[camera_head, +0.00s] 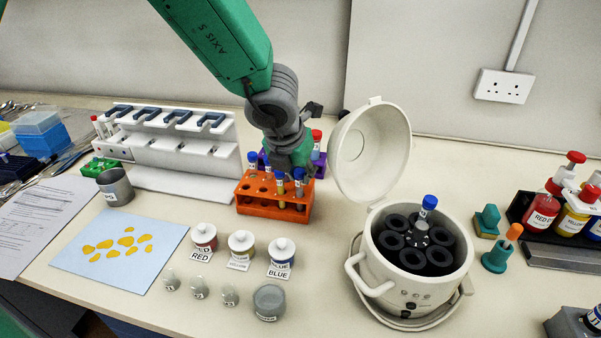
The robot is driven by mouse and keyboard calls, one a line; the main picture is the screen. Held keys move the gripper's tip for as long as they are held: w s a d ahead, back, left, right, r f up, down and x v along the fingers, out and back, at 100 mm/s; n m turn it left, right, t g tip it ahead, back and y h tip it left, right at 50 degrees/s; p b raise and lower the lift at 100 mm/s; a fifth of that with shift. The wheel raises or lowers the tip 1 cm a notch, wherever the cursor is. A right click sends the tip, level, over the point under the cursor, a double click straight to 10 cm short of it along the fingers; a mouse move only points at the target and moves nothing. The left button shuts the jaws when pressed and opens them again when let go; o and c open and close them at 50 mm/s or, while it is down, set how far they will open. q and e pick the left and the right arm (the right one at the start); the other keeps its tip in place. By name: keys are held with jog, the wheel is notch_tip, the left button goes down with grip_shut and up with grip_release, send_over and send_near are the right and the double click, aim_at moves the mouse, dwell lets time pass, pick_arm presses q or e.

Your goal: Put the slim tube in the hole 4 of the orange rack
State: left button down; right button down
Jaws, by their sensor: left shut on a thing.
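My left gripper (292,168) reaches down from the top over the orange rack (273,208). It is shut on a slim tube (298,182) with a blue cap, at the rack's right part. The gripper covers part of the rack's back row, and I cannot tell how deep the tube sits or read any hole numbers. My right gripper is not in view.
A purple rack (319,167) with a red-capped tube stands behind the orange rack. An open white centrifuge (373,274) with a raised lid (368,150) stands to the right. A pipette stand (190,184) is to the left. Labelled jars (241,244) stand in front.

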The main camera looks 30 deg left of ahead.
pick_arm(q)
jog(key=c, duration=1.4)
grip_release()
jog(key=shift+c, duration=0.2)
jog(key=shift+r, duration=0.1)
jog(key=v, duration=1.1)
jog(key=shift+s+r, duration=0.2)
jog(key=shift+r, duration=0.1)
